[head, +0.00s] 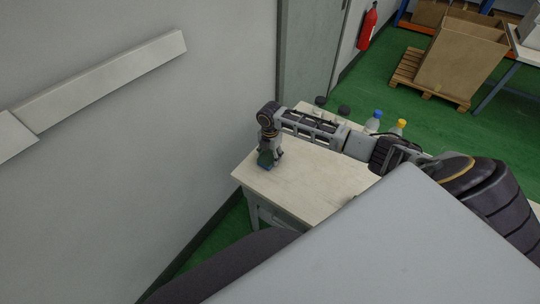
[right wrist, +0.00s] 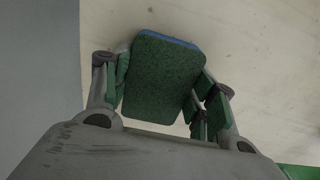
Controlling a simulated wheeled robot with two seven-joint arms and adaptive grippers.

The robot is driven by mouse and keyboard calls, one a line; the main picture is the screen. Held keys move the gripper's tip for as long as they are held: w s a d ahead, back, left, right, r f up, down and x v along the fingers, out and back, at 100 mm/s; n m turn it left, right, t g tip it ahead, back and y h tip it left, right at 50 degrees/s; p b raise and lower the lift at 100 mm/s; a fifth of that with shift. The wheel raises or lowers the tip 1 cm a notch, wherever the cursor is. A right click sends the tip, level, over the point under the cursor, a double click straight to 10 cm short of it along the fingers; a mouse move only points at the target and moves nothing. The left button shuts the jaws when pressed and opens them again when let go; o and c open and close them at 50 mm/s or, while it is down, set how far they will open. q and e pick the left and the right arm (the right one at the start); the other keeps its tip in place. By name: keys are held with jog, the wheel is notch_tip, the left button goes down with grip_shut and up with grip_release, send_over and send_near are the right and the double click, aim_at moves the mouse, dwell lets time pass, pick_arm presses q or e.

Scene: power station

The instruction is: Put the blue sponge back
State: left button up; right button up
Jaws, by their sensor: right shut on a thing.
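The blue sponge (head: 265,159) has a dark green scouring face and a thin blue side. In the right wrist view the sponge (right wrist: 160,78) sits between the fingers, green face towards the camera, blue along its far edge. My right gripper (head: 269,150) is shut on it, pointing down at the left end of the pale table. The gripper also shows in the right wrist view (right wrist: 164,90). The sponge is at or just above the tabletop; I cannot tell if it touches. My left gripper is not in view.
The pale table (head: 312,185) is bare in front of my right arm. A blue-capped bottle (head: 373,121), a yellow-capped bottle (head: 398,127) and dark-topped items (head: 343,110) stand behind the arm. A grey wall (head: 130,170) is close on the left. A cardboard box (head: 461,55) stands on a pallet farther back.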

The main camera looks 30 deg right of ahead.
aim_at(270, 155)
jog(key=shift+f, duration=0.15)
jog(key=o, duration=1)
jog(key=shift+r, duration=0.2)
jog(key=shift+r, duration=5.95)
